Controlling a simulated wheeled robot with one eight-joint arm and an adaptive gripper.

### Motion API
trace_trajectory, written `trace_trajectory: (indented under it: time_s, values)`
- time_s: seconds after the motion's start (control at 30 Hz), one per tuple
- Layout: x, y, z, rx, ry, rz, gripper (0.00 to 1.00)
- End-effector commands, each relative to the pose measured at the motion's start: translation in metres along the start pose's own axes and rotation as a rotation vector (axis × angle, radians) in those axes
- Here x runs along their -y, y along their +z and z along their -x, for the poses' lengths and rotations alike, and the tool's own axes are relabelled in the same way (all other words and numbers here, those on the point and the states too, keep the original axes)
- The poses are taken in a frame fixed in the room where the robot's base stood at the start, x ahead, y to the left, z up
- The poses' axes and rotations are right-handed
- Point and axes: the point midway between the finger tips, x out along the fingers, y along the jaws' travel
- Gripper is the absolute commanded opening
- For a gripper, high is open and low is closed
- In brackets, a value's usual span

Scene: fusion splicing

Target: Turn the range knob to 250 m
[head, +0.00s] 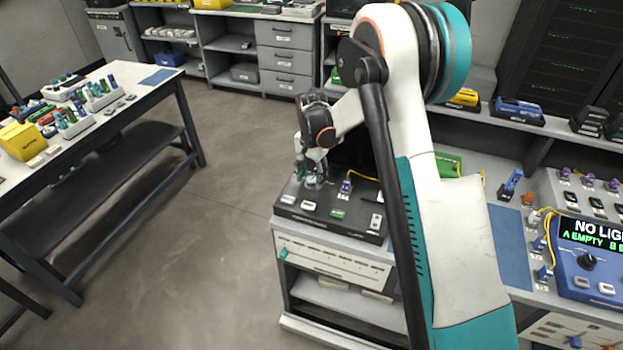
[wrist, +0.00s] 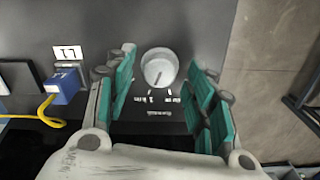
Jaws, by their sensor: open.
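A round, pale grey knob (wrist: 160,67) stands on the dark top of a bench unit (wrist: 210,22). A dark pointer mark on the knob points toward the bottom of the wrist view. Small white scale labels lie beside the knob; they are too small to read surely, so I cannot tell the set range. My gripper (wrist: 162,85) is open, with its teal finger pads apart on the left and right of the knob and no clear contact. In the head view my gripper (head: 314,174) is low over the unit's back left, partly hiding the knob.
A blue connector block (wrist: 64,85) with a yellow cable stands left of the knob in the wrist view. Several small switches line the unit's front edge in the head view. A blue device (head: 588,262) reading "NO LIG…" is at right. Open floor (head: 215,180) lies left.

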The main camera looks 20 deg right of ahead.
Motion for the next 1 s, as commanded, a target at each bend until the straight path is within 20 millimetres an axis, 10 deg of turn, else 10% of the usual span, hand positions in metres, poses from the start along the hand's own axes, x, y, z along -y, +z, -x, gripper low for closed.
trace_trajectory:
  time_s: [0.37,0.57,1.0]
  values:
    - [0.0001,0.0000,-0.0050,0.000,0.000,0.000,0.49]
    - [0.0000,0.0000,-0.0049,0.000,0.000,0.000,0.04]
    - [0.0001,0.0000,-0.0051,0.000,0.000,0.058,0.04]
